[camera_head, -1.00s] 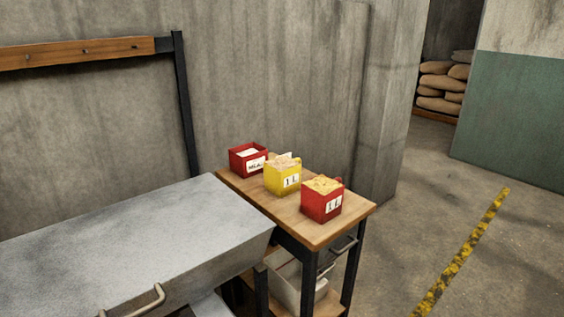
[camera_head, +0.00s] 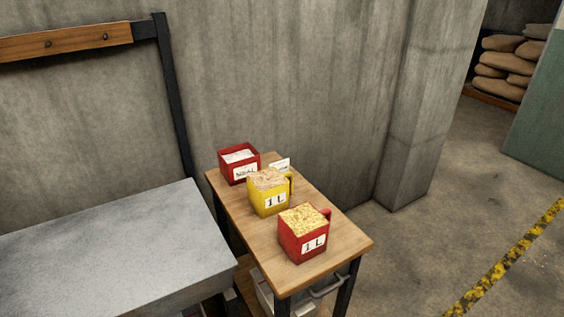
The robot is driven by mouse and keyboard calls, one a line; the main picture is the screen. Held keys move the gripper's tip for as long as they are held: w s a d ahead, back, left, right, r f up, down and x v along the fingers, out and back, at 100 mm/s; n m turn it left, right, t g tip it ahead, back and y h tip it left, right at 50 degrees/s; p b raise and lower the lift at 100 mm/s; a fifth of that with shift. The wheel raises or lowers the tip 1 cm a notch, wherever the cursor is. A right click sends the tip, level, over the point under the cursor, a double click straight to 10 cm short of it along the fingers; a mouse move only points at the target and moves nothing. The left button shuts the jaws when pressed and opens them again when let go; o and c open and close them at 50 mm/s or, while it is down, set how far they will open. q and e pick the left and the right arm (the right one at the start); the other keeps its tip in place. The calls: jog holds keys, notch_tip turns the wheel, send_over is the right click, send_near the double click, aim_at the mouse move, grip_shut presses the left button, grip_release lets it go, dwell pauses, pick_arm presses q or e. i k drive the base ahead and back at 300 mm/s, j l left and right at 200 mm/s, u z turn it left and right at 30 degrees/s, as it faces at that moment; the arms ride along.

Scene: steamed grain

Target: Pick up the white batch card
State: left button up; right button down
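A small white card (camera_head: 281,165) stands behind the yellow cube-shaped measure (camera_head: 268,194) on the wooden-topped side table (camera_head: 335,247). The measure hides the card's lower part, and I cannot read any writing on it. I cannot tell whether the card touches the measure. The yellow measure holds pale contents and has a "1 L" label. Neither of my grippers shows in the head view.
A red measure (camera_head: 304,234) with yellowish grain stands at the table's near end. A red box (camera_head: 239,163) with white contents stands at the far end. A grey metal-topped unit (camera_head: 110,250) adjoins at left. The floor (camera_head: 430,245) at right is clear.

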aim_at(283, 167)
jog(key=k, duration=0.85)
jog(key=k+u, duration=0.15)
jog(key=u, duration=0.3)
jog(key=k+u, duration=0.1)
jog(key=u, duration=0.3)
jog(key=k+j+u, duration=0.15)
jog(key=u, duration=0.3)
jog(key=i+l+u, duration=0.15)
jog(key=l+u, duration=0.25)
jog(key=l, duration=0.5)
jog(key=l+u, duration=0.4)
jog(key=l, duration=0.5)
jog(key=k+l, duration=0.1)
jog(key=l, duration=2.85)
